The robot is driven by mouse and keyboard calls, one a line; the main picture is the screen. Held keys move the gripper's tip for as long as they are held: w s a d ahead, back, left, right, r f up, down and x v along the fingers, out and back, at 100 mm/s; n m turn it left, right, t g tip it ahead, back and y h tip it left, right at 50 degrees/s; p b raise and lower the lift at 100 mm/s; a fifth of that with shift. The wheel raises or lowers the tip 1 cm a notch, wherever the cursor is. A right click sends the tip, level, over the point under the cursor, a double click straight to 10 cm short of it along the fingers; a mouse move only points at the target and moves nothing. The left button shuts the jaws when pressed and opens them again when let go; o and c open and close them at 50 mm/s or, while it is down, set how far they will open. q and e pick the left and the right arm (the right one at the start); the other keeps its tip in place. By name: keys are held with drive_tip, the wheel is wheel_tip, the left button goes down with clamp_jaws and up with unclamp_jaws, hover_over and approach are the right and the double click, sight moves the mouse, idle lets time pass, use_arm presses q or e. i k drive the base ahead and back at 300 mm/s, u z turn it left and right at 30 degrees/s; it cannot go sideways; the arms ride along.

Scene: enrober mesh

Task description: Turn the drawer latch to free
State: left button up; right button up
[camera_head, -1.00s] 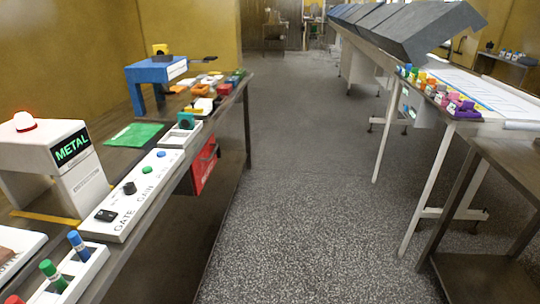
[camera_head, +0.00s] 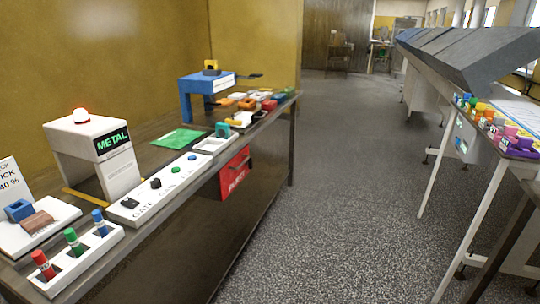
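A red drawer front (camera_head: 234,172) is set under the edge of the left bench, with pale lettering on it. A dark latch or handle (camera_head: 240,164) appears on its face, too small to tell which way it is turned. Neither of my grippers is in the head view.
The left bench (camera_head: 75,274) carries a white METAL detector (camera_head: 92,150), a white control panel (camera_head: 160,189), a marker holder (camera_head: 112,237), a green sheet (camera_head: 178,138) and a blue stand (camera_head: 206,84). The speckled floor (camera_head: 340,190) is clear. A conveyor table (camera_head: 480,170) stands right.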

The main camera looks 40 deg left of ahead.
sight(249, 162)
drive_tip(key=u, duration=0.3)
drive_tip(key=i, duration=1.2)
drive_tip(key=u, duration=0.65)
